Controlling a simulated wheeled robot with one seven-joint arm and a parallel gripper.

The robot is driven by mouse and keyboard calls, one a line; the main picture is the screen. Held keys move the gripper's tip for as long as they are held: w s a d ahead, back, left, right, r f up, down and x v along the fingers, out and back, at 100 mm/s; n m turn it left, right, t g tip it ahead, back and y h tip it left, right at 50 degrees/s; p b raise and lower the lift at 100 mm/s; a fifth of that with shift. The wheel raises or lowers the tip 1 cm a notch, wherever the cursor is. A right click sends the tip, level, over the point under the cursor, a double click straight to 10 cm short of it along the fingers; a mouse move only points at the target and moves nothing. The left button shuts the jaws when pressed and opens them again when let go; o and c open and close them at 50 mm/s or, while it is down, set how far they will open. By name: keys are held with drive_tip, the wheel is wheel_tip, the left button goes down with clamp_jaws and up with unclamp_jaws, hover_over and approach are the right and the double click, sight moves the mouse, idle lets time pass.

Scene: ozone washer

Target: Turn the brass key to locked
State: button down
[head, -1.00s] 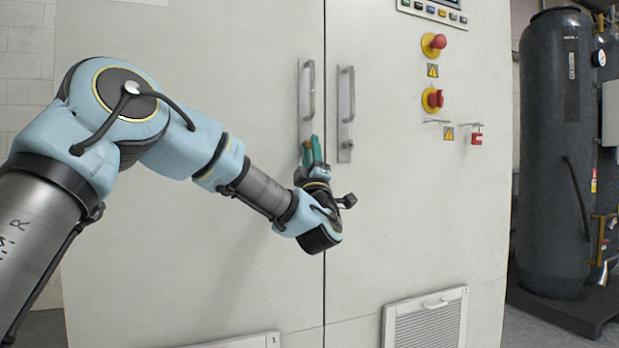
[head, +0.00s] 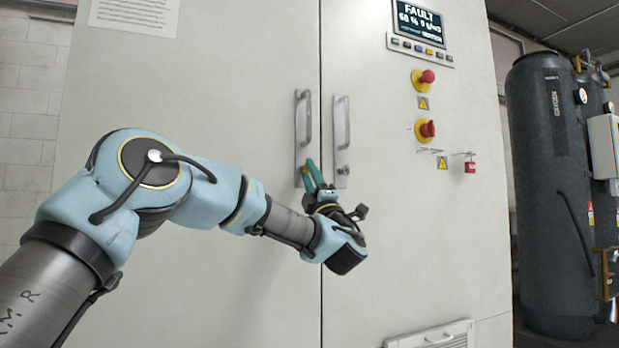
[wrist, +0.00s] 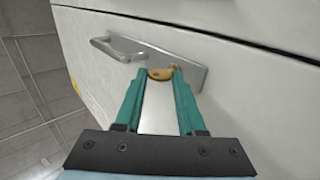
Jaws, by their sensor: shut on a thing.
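The brass key (wrist: 160,74) shows in the wrist view as a small rounded golden piece at the lower end of a metal handle plate (wrist: 192,76). My gripper (wrist: 160,72) has its two green fingers shut on the key, one on each side. In the head view my gripper (head: 314,173) reaches the lower end of the left door's handle plate (head: 299,160). The key is hidden there behind the fingers. I cannot read any locked mark.
The right door's handle (head: 341,125) stands close beside, across the door seam. Further right are a display reading FAULT (head: 418,22), two red-and-yellow controls (head: 424,79) and a small red padlock (head: 470,167). A dark tank (head: 555,190) stands at far right.

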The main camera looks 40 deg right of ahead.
drive_tip(key=c, duration=0.5)
unclamp_jaws()
drive_tip(key=v, duration=1)
drive_tip(key=shift+s+f, duration=0.25)
drive_tip(key=shift+a, duration=0.15)
